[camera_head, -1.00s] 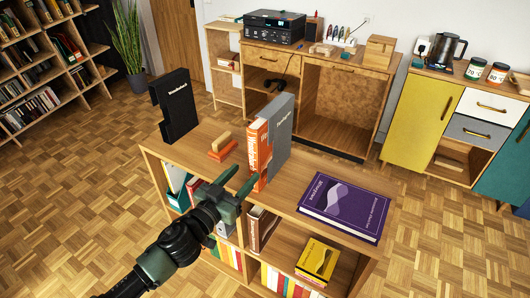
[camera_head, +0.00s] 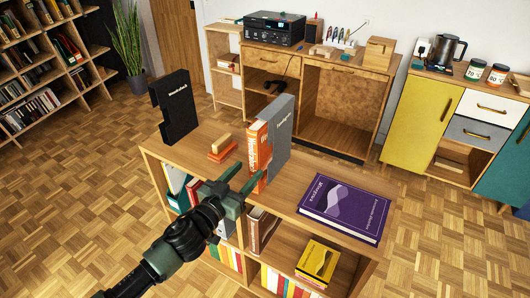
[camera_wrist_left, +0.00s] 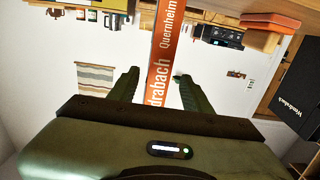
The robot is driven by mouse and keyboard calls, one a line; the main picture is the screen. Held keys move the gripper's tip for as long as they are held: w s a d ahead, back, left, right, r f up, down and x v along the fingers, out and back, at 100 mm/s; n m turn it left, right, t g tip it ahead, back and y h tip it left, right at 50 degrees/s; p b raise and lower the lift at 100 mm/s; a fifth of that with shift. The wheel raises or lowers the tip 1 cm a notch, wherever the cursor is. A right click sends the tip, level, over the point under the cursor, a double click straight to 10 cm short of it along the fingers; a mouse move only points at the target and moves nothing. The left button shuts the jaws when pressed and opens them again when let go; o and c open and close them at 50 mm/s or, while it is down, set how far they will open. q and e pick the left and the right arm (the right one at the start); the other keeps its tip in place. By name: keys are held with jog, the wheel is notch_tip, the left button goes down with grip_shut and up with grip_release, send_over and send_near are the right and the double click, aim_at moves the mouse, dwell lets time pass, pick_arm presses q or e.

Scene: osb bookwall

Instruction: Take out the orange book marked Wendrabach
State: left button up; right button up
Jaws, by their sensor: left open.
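The orange book (camera_head: 256,147) stands upright on the shelf top, against a taller grey book (camera_head: 282,130) on its right. Its orange spine (camera_wrist_left: 166,52) with white lettering, "drabach" and "Quernheim", shows in the left wrist view. My left gripper (camera_head: 245,174) is open in front of the spine, near its lower part. In the wrist view the spine lies between the two fingers (camera_wrist_left: 160,88), with gaps on both sides. The lower end of the spine's lettering is hidden behind my gripper body. My right gripper is not in view.
A black upright piece (camera_head: 176,108) with white lettering stands at the left end of the shelf top (camera_head: 300,167). Small orange and wooden blocks (camera_head: 221,150) lie between. A purple book (camera_head: 345,206) lies flat at right. A yellow book (camera_head: 317,259) is below.

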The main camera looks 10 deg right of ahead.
aim_at(252, 165)
pick_arm(q)
jog(key=shift+x, duration=2.35)
jog(key=shift+c, duration=0.3)
grip_shut()
jog(key=shift+r, duration=0.25)
jog(key=shift+p+v, duration=0.6)
jog(key=shift+v, duration=1)
jog(key=shift+f, duration=0.15)
jog(key=shift+o, duration=0.8)
grip_release()
